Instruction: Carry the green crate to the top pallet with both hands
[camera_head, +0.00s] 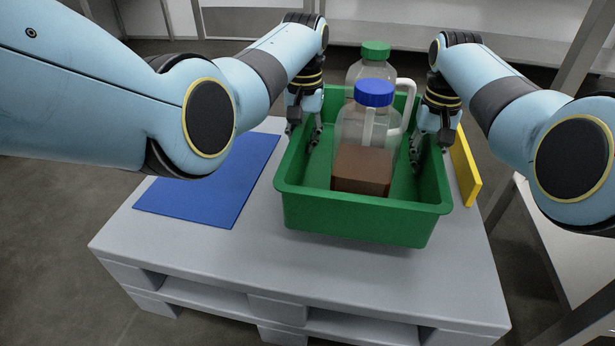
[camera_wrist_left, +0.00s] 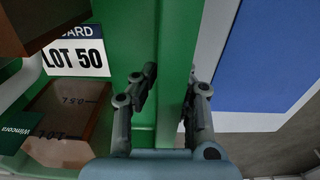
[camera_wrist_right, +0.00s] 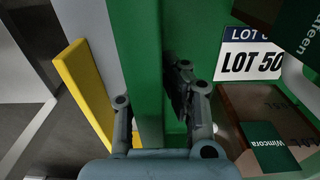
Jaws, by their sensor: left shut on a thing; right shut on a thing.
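The green crate (camera_head: 360,219) is upright over the grey pallet (camera_head: 215,262), right of the pallet's middle. I cannot tell whether its bottom touches the pallet. It holds a jug with a blue cap (camera_head: 374,93), a jug with a green cap (camera_head: 376,50) behind it and a brown block (camera_head: 362,171) in front. My left gripper (camera_head: 304,132) is shut on the crate's left wall, one finger inside and one outside, also in the left wrist view (camera_wrist_left: 168,98). My right gripper (camera_head: 429,150) is shut likewise on the right wall, also in the right wrist view (camera_wrist_right: 152,102).
A flat blue panel (camera_head: 207,182) lies on the pallet left of the crate. A yellow panel (camera_head: 465,170) stands close to the crate's right side. A metal frame post (camera_head: 585,45) and a pale surface (camera_head: 570,255) are at the right. The pallet's front strip is bare.

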